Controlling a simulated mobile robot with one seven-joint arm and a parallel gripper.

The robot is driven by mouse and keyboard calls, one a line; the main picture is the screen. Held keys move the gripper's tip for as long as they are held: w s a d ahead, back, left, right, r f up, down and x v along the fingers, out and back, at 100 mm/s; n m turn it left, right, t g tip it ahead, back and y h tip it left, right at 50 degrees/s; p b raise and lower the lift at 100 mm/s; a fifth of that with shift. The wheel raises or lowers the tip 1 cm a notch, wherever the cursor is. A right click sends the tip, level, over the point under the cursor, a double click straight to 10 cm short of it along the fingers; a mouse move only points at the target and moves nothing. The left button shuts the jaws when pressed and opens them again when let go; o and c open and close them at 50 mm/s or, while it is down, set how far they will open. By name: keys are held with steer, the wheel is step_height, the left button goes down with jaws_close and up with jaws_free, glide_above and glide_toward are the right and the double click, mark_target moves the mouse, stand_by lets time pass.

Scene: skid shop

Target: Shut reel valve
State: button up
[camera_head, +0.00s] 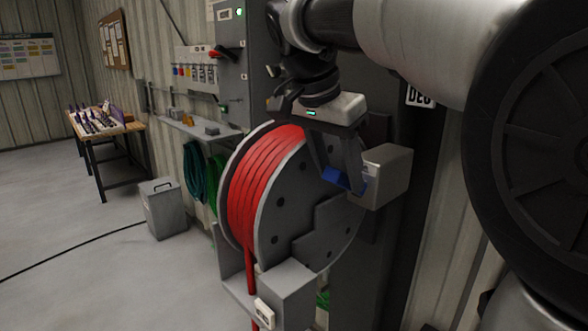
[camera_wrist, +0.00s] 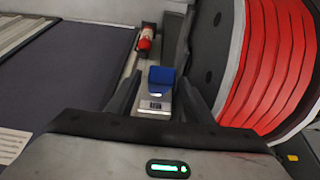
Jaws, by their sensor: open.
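The hose reel (camera_head: 280,205) holds a wound red hose and stands against the wall in the head view; its red coils (camera_wrist: 265,60) fill the right of the wrist view. A grey box (camera_head: 390,175) sits at the reel's right side, with a blue part (camera_head: 335,177) beside it that looks like the valve handle. My gripper (camera_head: 338,170) is open and points down at this blue part. In the wrist view the blue part (camera_wrist: 162,77) lies between the two spread fingers (camera_wrist: 160,84), above a pale metal piece. Whether a finger touches it, I cannot tell.
A grey cabinet with a red switch (camera_head: 222,53) stands behind the reel. A grey bin (camera_head: 164,208) and a workbench (camera_head: 108,134) are at the left. A dark cable (camera_head: 70,252) crosses the open floor. A red cylinder (camera_wrist: 146,40) shows beyond the fingers in the wrist view.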

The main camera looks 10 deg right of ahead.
jaws_close()
steer(key=shift+s+a+f+b, duration=0.2)
steer(key=shift+a+f+b, duration=0.15)
steer(key=shift+f, duration=0.25)
steer(key=shift+s+a+f+b, duration=0.2)
steer(key=shift+f+b, duration=0.25)
steer(key=shift+f, duration=0.15)
jaws_free()
steer(key=shift+a, duration=0.1)
steer(key=shift+r, duration=0.1)
steer(key=shift+r, duration=0.2)
steer(key=p+v, duration=0.3)
steer(key=v, duration=1.4)
